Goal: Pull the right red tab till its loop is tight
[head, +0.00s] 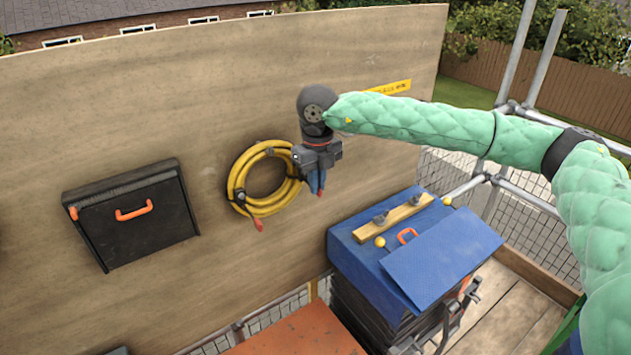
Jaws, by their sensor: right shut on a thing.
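A yellow hose coil (240,177) hangs on the plywood board. A dark strap loop (239,196) goes around its left side, and a red tab (258,225) hangs below it. My right gripper (317,184) is at the coil's right side, pointing down, with its blue fingers shut. The right red tab (320,194) shows as a small red end just below the fingertips. The right loop is mostly hidden behind the gripper, so I cannot tell how tight it is. My left gripper is not in view.
A black case (130,222) with an orange handle is on the board at left. A blue-topped stack (350,258) with a wooden bar (393,218) and a blue sheet (440,262) stands below right of the gripper. An orange-red surface (300,335) lies at the bottom.

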